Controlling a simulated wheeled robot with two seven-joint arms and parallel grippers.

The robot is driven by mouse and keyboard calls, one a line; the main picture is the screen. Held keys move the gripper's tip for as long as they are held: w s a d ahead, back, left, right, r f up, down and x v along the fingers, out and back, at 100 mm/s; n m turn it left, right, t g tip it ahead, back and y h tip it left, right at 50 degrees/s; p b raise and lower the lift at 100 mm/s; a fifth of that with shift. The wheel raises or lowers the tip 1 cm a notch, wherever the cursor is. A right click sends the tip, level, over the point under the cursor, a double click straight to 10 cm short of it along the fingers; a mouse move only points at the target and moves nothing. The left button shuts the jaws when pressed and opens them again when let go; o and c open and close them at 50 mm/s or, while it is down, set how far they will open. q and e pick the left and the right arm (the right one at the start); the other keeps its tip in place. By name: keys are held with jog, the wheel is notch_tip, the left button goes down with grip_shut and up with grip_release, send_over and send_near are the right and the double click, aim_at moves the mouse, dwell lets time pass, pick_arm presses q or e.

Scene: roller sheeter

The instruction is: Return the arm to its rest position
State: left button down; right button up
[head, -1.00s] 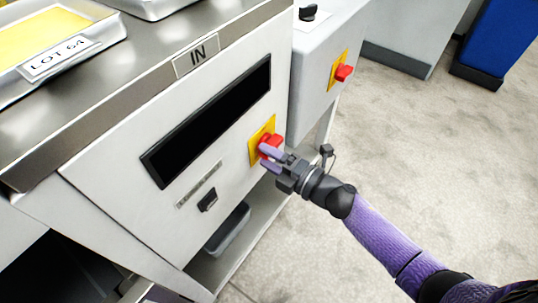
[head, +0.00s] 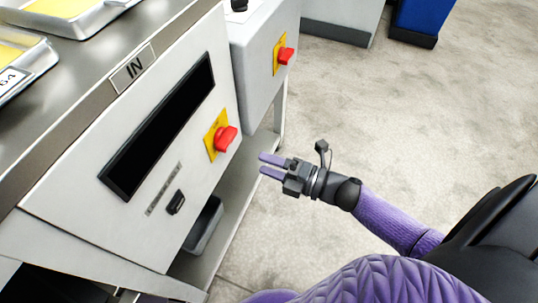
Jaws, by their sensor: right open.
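My right gripper (head: 271,166) is in the head view, right of the sheeter's front panel. Its two purple fingers are parted with nothing between them, pointing left toward the panel. It is apart from the red switch (head: 225,138) on its yellow plate, with open air between them. My right arm (head: 395,217) reaches in from the lower right, its elbow bent. My left gripper is not in view.
The sheeter's front panel (head: 75,200) has a dark slot (head: 160,125) and a small black switch (head: 176,202). A second red switch (head: 286,55) is on the grey box behind. A grey bin (head: 203,226) sits below. The floor (head: 400,110) at right is clear.

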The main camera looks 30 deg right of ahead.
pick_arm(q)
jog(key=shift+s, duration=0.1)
pick_arm(e)
jog(key=s+d+f+m+g+h+p, duration=0.3)
jog(key=s+d+f+m+h+p, duration=0.3)
jog(key=s+f+m+h, duration=0.45)
pick_arm(q)
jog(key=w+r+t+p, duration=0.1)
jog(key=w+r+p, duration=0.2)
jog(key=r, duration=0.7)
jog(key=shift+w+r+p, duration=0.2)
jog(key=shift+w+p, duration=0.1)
jog(key=shift+p, duration=0.7)
pick_arm(e)
jog(key=s+f+m+g, duration=0.2)
jog(key=s+m+g, duration=0.2)
jog(key=s, duration=0.5)
jog(key=s+a+f+m+g+h, duration=0.1)
jog(key=s+f+m+g, duration=0.2)
jog(key=s, duration=0.6)
jog(key=s+f+m+g, duration=0.3)
jog(key=s+m+g, duration=0.1)
jog(key=s, duration=0.5)
jog(key=shift+s+a+m+g, duration=0.3)
jog(key=shift+s+m+g, duration=0.1)
jog(key=shift+m, duration=0.45)
